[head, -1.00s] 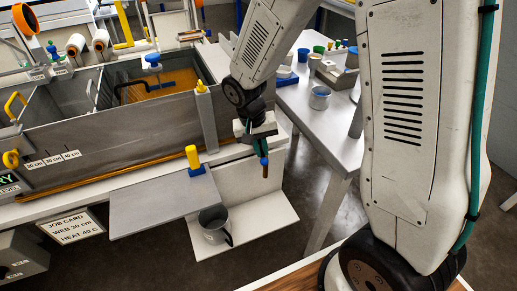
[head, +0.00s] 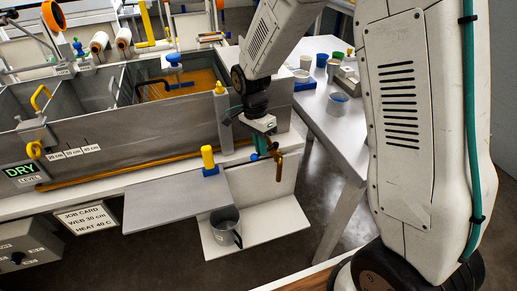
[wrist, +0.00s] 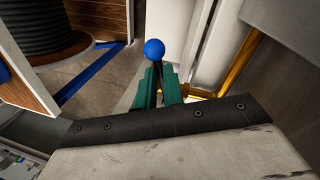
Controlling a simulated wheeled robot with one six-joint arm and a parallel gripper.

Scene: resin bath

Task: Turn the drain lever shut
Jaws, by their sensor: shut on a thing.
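The drain lever shows in the wrist view as a thin dark bar ending in a blue ball knob (wrist: 154,49). My gripper (wrist: 158,82) has its green fingers shut on the bar just below the knob. In the head view my gripper (head: 259,147) is at the right front corner of the bath (head: 140,125). It is close beside a brass drain tap (head: 279,167), which hangs over the lower shelf. The fingers and wrist hide most of the lever there, so its exact angle cannot be told.
A grey mug (head: 226,226) stands on the low white shelf (head: 262,222). A yellow handle with a blue base (head: 208,160) stands by the grey side plate (head: 165,204). A lit sign (head: 26,170) reads DRY. A white side table (head: 335,125) with cups is at the right.

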